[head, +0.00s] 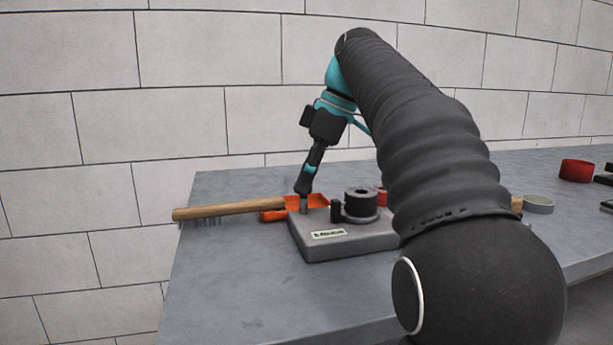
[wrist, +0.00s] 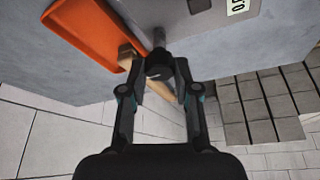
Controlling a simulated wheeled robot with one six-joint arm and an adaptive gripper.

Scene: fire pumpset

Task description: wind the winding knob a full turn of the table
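The winding mechanism is a grey box (head: 345,240) with a white label, standing on the table (head: 250,285). A short grey shaft (head: 304,205) rises at its left corner, and my gripper (head: 305,189) is at the top of it. In the wrist view the dark round winding knob (wrist: 158,68) sits at the end of this shaft, between the two fingertips of my gripper (wrist: 159,76). The fingers are drawn in and appear to touch the knob on both sides. In the head view my gripper hides the knob.
A black spool (head: 361,203) stands on the box. An orange tray (head: 290,205) and a wooden-handled brush (head: 215,211) lie close behind and left. A red ring (head: 577,171) and a pale round dish (head: 538,204) are at right. The front left of the table is clear.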

